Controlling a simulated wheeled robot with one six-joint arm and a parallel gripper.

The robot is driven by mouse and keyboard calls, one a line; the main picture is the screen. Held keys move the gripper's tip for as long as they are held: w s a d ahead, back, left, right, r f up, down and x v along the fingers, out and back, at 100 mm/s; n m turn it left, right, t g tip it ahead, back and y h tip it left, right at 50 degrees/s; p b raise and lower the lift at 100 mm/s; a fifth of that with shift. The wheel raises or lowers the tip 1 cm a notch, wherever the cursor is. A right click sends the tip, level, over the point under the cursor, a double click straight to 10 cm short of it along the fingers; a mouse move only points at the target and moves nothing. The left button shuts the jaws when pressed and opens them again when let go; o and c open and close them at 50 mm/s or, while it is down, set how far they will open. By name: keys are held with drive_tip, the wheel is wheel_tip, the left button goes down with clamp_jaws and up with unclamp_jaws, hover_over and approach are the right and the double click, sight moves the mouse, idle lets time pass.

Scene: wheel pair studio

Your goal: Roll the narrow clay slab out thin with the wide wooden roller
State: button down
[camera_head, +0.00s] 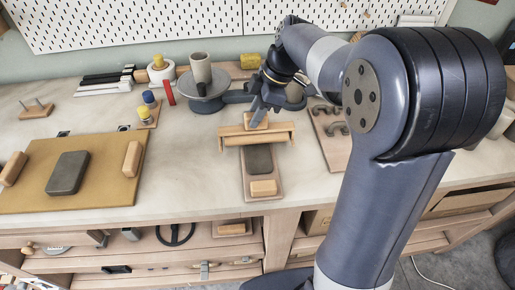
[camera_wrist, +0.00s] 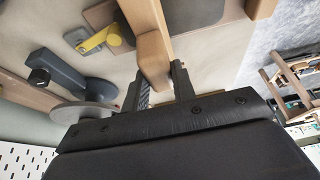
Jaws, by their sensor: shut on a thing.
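The wide wooden roller (camera_head: 236,136) lies crosswise over the far end of a narrow board. The grey narrow clay slab (camera_head: 259,160) shows just in front of it, lying on the board (camera_head: 249,184). My gripper (camera_head: 264,108) is above the roller, shut on its wooden grip (camera_head: 255,121). In the wrist view, my gripper's fingers (camera_wrist: 160,86) stand on either side of pale wood (camera_wrist: 153,55). A grey patch, apparently the slab (camera_wrist: 195,12), shows at the top there. The slab's far end is hidden, and I cannot tell whether the roller touches it.
A pale block (camera_head: 263,188) sits at the narrow board's front end. A tan board (camera_head: 100,190) at left holds a dark slab (camera_head: 68,172) and wooden blocks. A turntable (camera_head: 203,88) with a cylinder stands behind. A tool board (camera_head: 337,150) is close at right.

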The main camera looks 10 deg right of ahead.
drive_tip(key=shift+s+f, duration=0.1)
idle(0.4)
drive_tip(key=shift+s+b, duration=0.35)
drive_tip(key=shift+s, duration=0.2)
drive_tip(key=shift+s+b, duration=0.45)
drive_tip(key=shift+s, duration=1.2)
